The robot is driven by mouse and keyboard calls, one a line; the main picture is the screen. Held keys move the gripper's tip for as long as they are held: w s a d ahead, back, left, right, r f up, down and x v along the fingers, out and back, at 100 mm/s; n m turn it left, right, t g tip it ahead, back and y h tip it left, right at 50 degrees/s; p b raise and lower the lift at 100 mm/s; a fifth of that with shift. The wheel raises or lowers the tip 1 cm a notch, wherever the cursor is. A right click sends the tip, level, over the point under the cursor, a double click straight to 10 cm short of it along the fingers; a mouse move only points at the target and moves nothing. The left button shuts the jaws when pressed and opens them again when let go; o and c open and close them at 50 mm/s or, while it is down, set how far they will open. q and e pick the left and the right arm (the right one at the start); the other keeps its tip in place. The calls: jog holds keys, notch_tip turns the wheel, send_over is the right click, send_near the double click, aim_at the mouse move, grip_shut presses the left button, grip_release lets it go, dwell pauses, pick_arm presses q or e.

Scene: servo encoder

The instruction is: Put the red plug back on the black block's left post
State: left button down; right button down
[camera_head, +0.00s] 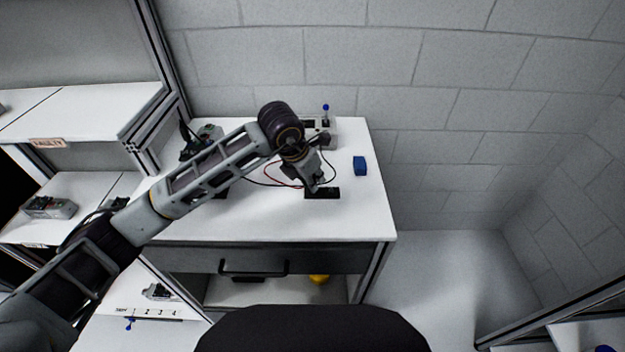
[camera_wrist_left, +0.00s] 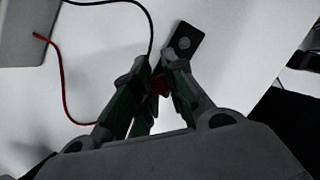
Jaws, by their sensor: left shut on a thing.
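The black block (camera_head: 331,193) lies on the white table under my left gripper (camera_head: 315,187). In the left wrist view, one end of the black block (camera_wrist_left: 191,35) shows with a round grey post on top. Its other end is hidden behind the fingers. My left gripper (camera_wrist_left: 161,66) is shut on the red plug (camera_wrist_left: 157,83), which shows as a small red patch between the fingers. I cannot tell whether the plug touches the block or a post. My right gripper is in neither view.
A blue block (camera_head: 360,166) lies to the right on the table (camera_head: 350,225). A grey device with a blue-topped knob (camera_head: 325,108) stands behind the gripper. A red wire (camera_wrist_left: 61,85) and a black wire (camera_wrist_left: 149,22) run near the fingers. The table's front right is clear.

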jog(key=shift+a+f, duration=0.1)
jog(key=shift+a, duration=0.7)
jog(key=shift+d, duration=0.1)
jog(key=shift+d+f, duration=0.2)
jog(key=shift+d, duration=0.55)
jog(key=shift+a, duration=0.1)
pick_arm(q)
jog(key=shift+b, duration=0.3)
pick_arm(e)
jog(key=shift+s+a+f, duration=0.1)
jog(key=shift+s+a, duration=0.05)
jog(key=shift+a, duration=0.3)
pick_arm(q)
jog(key=shift+f, duration=0.2)
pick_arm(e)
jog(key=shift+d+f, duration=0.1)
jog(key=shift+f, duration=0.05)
